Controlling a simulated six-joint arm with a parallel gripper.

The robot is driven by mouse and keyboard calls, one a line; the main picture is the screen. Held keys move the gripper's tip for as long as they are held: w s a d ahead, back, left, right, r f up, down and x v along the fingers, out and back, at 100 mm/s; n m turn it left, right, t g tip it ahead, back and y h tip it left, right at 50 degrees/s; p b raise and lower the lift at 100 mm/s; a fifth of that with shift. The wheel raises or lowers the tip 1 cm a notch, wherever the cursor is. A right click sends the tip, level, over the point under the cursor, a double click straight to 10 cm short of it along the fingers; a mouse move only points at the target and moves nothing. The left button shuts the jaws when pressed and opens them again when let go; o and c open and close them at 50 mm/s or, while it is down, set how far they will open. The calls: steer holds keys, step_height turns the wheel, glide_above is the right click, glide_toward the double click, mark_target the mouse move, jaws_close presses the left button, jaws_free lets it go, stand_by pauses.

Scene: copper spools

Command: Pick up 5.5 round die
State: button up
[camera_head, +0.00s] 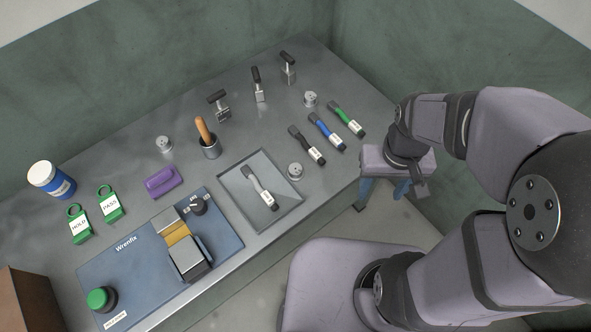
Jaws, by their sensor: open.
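Several small silver round pieces lie on the grey bench: one at the back (310,98), one at the left (163,144) and one by the tray's right edge (295,171). Handled tools with white labels lie near the right end: green (346,118), blue (327,132) and black (307,145). A grey-handled one (260,188) lies in the shallow tray (236,168). The labels are too small to read, so I cannot tell which piece is the 5.5 round die. My gripper (384,193) is open and empty, beyond the bench's right edge, apart from all of these.
A cup with a wooden-handled tool (210,146), a purple block (163,181), green tags (109,204) and a white-and-blue jar (52,180) stand left. A blue press base (130,255) fills the front left.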

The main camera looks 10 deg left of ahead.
steer(key=w+a+f+n+g+h, duration=0.1)
steer(key=w+a+f+n+h, duration=0.3)
steer(key=n, duration=0.4)
steer(key=n+t+h+b, duration=0.2)
steer(key=n+t+h, duration=0.3)
steer(key=n, duration=0.7)
glide_above(295, 169)
steer(key=s+d, duration=0.3)
steer(key=s, duration=0.2)
steer(key=f, duration=0.4)
steer(key=shift+w+d+f, duration=0.2)
steer(key=shift+w+f, duration=0.05)
steer(key=a+n+t, duration=0.1)
steer(key=a, duration=0.1)
steer(key=a+f+n+t, duration=0.1)
steer(key=a+n+t, duration=0.1)
steer(key=a, duration=0.1)
steer(key=s+a+f+n+t, duration=0.1)
steer(key=a+n+t, duration=0.1)
steer(key=a, duration=0.1)
steer(key=shift+s+f, duration=0.1)
steer(key=shift+f, duration=0.15)
steer(key=shift+s+a+f+n, duration=0.1)
steer(key=shift+a+n, duration=0.35)
steer(key=shift+n, duration=0.05)
steer(key=shift+p+x, duration=0.55)
steer(key=shift+x, duration=1.1)
steer(key=shift+a+p+x, duration=0.2)
steer(key=shift+p+x, duration=0.5)
steer(key=shift+x, duration=1.3)
